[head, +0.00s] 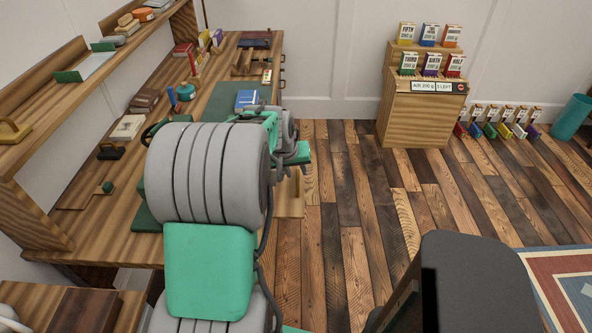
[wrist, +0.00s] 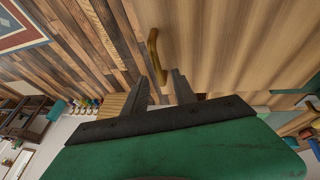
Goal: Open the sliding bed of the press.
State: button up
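In the wrist view a curved brass handle (wrist: 153,48) stands on a plain wooden face (wrist: 235,45). I cannot tell for sure whether this face is the press's sliding bed. My gripper (wrist: 160,75) is open, its two dark fingers apart. The near end of the handle shows between the fingertips; I cannot tell whether they touch it. In the head view my arm hides the fingers and most of what lies behind it. A strip of wood (head: 290,197) shows at the bench's right side beside my arm. The press is not clearly made out.
The long wooden bench (head: 135,240) holds books, a green mat (head: 213,104) and small tools along the left wall, under a shelf (head: 35,135). A wooden display stand (head: 412,118) with packets stands at the back. The plank floor (head: 350,200) between is clear.

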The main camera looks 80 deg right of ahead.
jog(key=v, duration=0.7)
jog(key=shift+a+r, duration=0.1)
jog(key=shift+a, duration=0.05)
